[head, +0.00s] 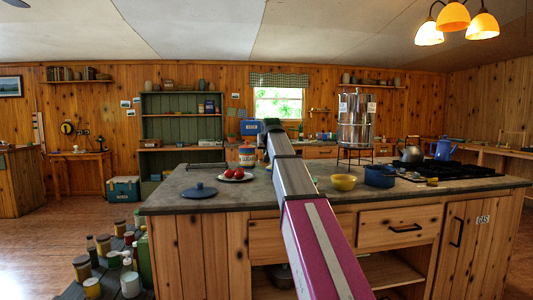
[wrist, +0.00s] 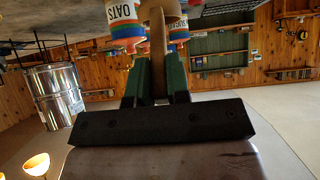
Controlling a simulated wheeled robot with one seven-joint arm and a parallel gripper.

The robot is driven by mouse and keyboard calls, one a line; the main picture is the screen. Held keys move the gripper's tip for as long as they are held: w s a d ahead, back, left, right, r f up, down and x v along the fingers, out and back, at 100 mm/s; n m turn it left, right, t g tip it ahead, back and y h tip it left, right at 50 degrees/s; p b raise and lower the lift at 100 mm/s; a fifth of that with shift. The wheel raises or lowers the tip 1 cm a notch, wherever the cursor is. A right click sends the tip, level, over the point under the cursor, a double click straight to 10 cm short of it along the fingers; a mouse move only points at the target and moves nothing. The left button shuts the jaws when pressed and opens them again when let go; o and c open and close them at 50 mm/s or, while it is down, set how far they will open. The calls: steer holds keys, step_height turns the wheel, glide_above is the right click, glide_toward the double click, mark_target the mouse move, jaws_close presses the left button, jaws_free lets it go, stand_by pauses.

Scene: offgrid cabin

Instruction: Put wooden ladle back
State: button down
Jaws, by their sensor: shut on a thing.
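In the wrist view, which is upside down, my gripper (wrist: 155,66) has its two green fingers closed on a light-brown wooden piece, the wooden ladle (wrist: 157,48). The ladle runs between the fingers toward the top edge, where a wider rounded part shows; the rest is cut off. In the head view my arm reaches over the island counter (head: 220,203) and its end is near the OATS can (head: 247,157). The gripper and ladle cannot be made out there.
The OATS can (wrist: 124,22) and a similar striped can (wrist: 178,30) show beyond the fingers. A plate of red fruit (head: 236,175), blue lid (head: 198,190), yellow bowl (head: 343,183), blue pot (head: 380,176) and steel urn (head: 355,120) stand on the counter. The front-left counter is mostly clear.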

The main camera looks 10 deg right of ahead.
steer(key=shift+f, duration=0.15)
step_height(320, 180, down, 13)
stand_by(1.9)
steer(key=shift+f, duration=0.35)
stand_by(0.8)
steer(key=c, duration=1)
jaws_free()
